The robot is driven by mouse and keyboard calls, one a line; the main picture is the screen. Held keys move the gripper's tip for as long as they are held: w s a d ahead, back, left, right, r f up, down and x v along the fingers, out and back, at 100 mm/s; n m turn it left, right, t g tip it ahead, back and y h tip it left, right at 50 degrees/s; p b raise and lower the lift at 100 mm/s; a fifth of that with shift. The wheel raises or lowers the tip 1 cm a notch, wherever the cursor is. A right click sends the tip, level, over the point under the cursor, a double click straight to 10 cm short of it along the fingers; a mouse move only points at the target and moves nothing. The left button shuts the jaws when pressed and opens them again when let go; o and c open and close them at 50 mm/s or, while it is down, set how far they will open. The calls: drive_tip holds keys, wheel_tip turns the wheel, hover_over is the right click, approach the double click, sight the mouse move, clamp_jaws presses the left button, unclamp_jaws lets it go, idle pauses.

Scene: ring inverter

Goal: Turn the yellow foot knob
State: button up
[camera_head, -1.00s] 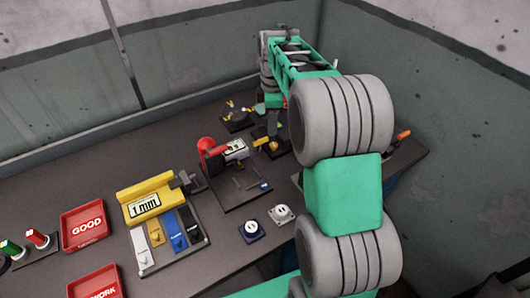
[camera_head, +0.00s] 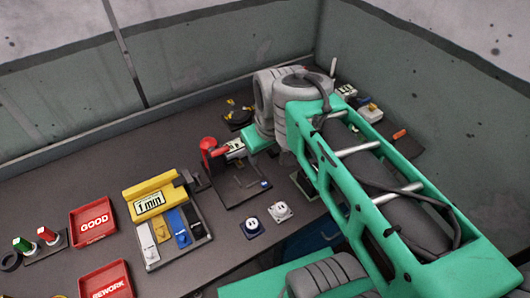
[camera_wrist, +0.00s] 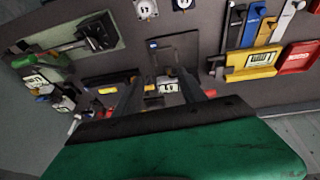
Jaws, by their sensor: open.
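No object is held. My fingertips are hidden in the head view.
The yellow gauge block (camera_head: 149,190), GOOD tray (camera_head: 94,222) and REWORK tray (camera_head: 106,283) lie left. Small devices (camera_head: 369,112) stand at the back right, near the wall. Open bench lies at the back left.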

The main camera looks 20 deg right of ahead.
drive_tip(key=shift+s+a+f+m, duration=0.15)
drive_tip(key=shift+s+a+m, duration=0.1)
drive_tip(key=shift+s+m, duration=0.45)
drive_tip(key=shift+s, duration=0.1)
drive_tip(key=w+d+f+n+g, duration=0.1)
drive_tip(key=w+d+f+n, duration=0.2)
drive_tip(key=w+n, duration=0.3)
drive_tip(key=w+d+f+n+g+b, duration=0.1)
drive_tip(key=w+d+f+n, duration=0.3)
drive_tip(key=w, duration=0.4)
drive_tip(key=w+d+f+n+g+b, duration=0.1)
drive_tip(key=w+d+f+n, duration=0.3)
drive_tip(key=w+n, duration=0.4)
drive_tip(key=shift+w+d+f+n+g, duration=0.15)
drive_tip(key=shift+f+g, duration=0.1)
drive_tip(key=shift+f, duration=0.2)
drive_tip(key=shift+s+d+f+n+g, duration=0.15)
drive_tip(key=shift+f+g, duration=0.1)
drive_tip(key=shift+f, duration=0.15)
drive_tip(key=shift+w+f+n, duration=0.2)
drive_tip(key=shift+f+n, duration=0.1)
wheel_tip(320, 180, down, 8)
drive_tip(key=shift+r+p, duration=0.25)
drive_tip(key=shift+p, duration=0.5)
clamp_jaws()
